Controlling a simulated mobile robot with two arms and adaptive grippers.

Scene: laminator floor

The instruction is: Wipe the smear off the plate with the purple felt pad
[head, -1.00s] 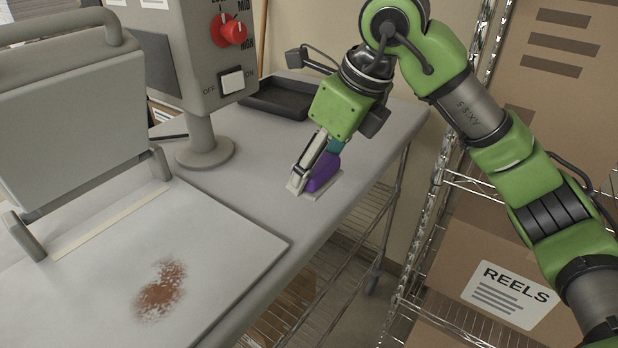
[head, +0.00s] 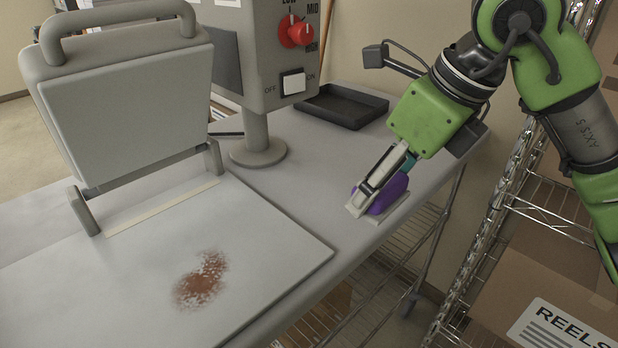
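The gripper and pad are apart from the plate. My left gripper is not in view.
A raised grey press lid (head: 130,110) stands at the plate's back edge. A control post with a red knob (head: 300,33) and a black tray (head: 343,105) are behind. Wire shelving with a REELS box (head: 560,325) stands at the right. The tabletop between pad and plate is clear.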

